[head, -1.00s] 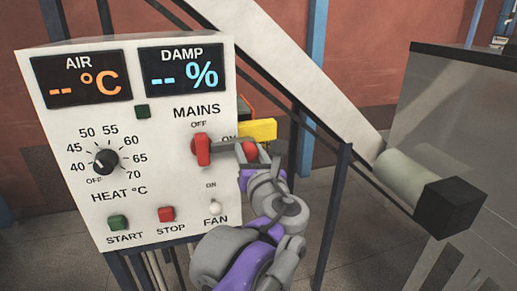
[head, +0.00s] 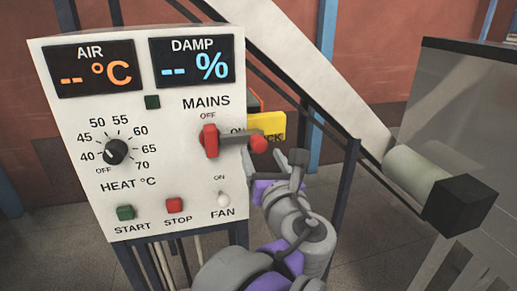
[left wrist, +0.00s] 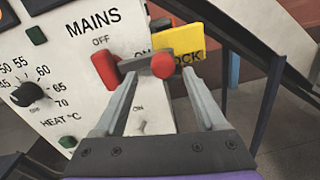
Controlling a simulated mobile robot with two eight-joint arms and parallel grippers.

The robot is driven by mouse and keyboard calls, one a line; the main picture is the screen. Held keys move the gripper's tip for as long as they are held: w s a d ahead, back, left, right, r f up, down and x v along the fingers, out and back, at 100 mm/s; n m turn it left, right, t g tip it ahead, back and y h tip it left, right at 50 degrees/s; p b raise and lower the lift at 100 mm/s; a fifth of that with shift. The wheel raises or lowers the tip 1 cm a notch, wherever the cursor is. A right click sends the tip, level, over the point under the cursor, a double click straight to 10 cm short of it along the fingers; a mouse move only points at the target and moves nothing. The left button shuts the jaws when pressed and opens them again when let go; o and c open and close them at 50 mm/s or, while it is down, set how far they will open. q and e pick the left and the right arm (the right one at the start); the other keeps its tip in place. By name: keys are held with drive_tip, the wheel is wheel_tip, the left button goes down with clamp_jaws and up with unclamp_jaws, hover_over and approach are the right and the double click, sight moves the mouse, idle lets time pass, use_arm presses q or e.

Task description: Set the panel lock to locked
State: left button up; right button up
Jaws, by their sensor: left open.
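The white control panel (head: 75,205) stands at left. Its MAINS switch has a red hub (head: 209,140) and a grey lever (head: 238,136) pointing right toward ON, tipped by a red knob (head: 258,144). A yellow tag (head: 279,128), partly hidden behind the lever, sticks out beyond the panel's right edge. In the left wrist view its visible letters read "OCK" (left wrist: 188,58). My left gripper (head: 288,162) is open and empty, below and right of the knob. In the left wrist view its fingers (left wrist: 160,85) point toward the lever and knob, apparently clear of them. My right gripper is not in view.
The panel also carries a heat dial (head: 115,151), START (head: 125,212) and STOP (head: 175,205) buttons and a FAN toggle (head: 223,199). A sloping pale chute (head: 310,85) passes behind. A grey roller with a black end block (head: 461,205) juts out at right.

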use_arm(q)
drive_tip(key=v, duration=0.5)
drive_tip(key=shift+s, duration=0.15)
drive_tip(key=s+a+f+n+g+y, duration=0.15)
drive_tip(key=a+f+n+g, duration=0.25)
drive_tip(key=a+f+n, duration=0.45)
drive_tip(key=s+a+f+n+g, duration=0.35)
drive_tip(key=a+f+n, duration=0.25)
drive_tip(key=f, duration=0.6)
drive_tip(key=s+a+f+n+g+h, duration=0.1)
drive_tip(key=s+f+n+g+h, duration=0.1)
drive_tip(key=s+f+n, duration=0.3)
drive_tip(key=s+a+f+n+g+h, duration=0.1)
drive_tip(key=s+f+n+h, duration=0.3)
drive_tip(key=f+n, duration=0.9)
drive_tip(key=s+n+g, duration=0.1)
drive_tip(key=s+n, duration=0.1)
drive_tip(key=shift+s+a+f, duration=0.3)
drive_tip(key=shift+a+f, duration=0.05)
drive_tip(key=shift+a, duration=0.05)
